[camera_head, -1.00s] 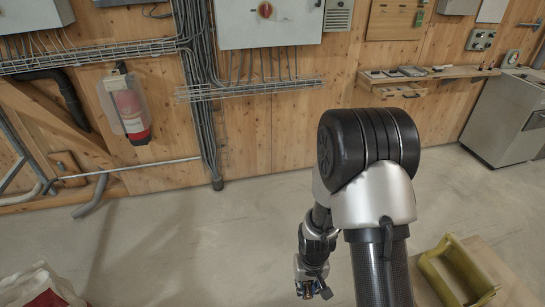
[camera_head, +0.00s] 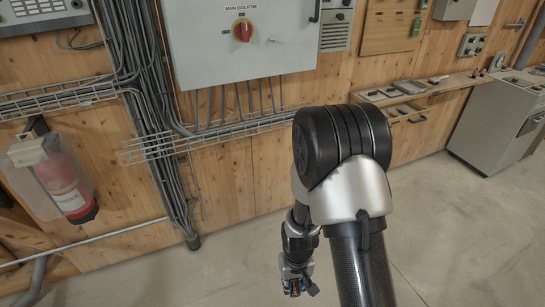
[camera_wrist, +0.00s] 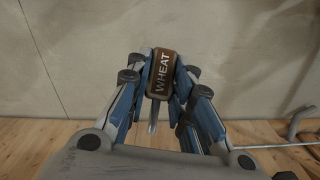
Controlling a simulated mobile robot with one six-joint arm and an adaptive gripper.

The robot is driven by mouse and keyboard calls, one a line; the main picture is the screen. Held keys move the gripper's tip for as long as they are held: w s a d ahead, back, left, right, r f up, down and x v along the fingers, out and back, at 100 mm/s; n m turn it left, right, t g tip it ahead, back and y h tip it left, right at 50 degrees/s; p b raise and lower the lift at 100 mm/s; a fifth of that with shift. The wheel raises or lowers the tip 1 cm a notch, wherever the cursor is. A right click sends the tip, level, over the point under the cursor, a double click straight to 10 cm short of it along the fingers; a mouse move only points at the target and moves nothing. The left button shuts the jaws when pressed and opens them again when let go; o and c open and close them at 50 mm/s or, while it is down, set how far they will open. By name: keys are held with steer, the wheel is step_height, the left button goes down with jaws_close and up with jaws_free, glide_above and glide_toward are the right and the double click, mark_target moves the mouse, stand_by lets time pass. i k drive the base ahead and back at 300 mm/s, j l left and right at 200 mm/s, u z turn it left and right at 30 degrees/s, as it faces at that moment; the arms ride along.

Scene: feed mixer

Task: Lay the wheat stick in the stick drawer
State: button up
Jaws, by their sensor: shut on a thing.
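The wheat stick (camera_wrist: 161,75) shows in the wrist view, a brown block labelled WHEAT with a thin metal part below it. My gripper (camera_wrist: 160,90) is shut on it, its blue-sided fingers on both sides of the block. In the head view my gripper (camera_head: 297,286) hangs low, in front of the floor, and the stick cannot be made out there. A wooden wall shelf (camera_head: 425,92) with small dark items on top stands at the right in the head view. A drawer-like front (camera_head: 408,112) is under it; whether this is the stick drawer I cannot tell.
A grey switch cabinet (camera_head: 240,45) and cable trays (camera_head: 215,132) are on the wooden wall ahead. A fire extinguisher (camera_head: 62,182) hangs at the left. A grey machine (camera_head: 500,120) stands at the right. The floor (camera_head: 440,215) below the shelf is clear.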

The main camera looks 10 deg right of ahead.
mark_target(411, 110)
steer(key=i+l+z, duration=0.2)
steer(key=z, duration=0.2)
steer(key=i+z, duration=0.4)
steer(key=i+l+z, duration=0.1)
steer(key=z, duration=0.3)
steer(key=i+j+z, duration=0.15)
steer(key=i+z, duration=0.25)
steer(key=i+j+z, duration=0.15)
steer(key=z, duration=0.25)
steer(key=i+l, duration=0.15)
steer(key=i, duration=0.3)
steer(key=i+l, duration=0.15)
steer(key=i, duration=0.25)
steer(key=i+l, duration=0.15)
steer(key=i, duration=0.3)
steer(key=i+l, duration=0.15)
steer(key=i, duration=0.25)
steer(key=i+u, duration=0.25)
steer(key=u, duration=0.15)
steer(key=i+l+u, duration=0.2)
steer(key=u, duration=0.25)
steer(key=i+l+u, duration=0.25)
steer(key=u, duration=0.15)
steer(key=i+l+u, duration=0.15)
steer(key=l+u, duration=0.25)
steer(key=i+l+u, duration=0.15)
steer(key=u, duration=0.3)
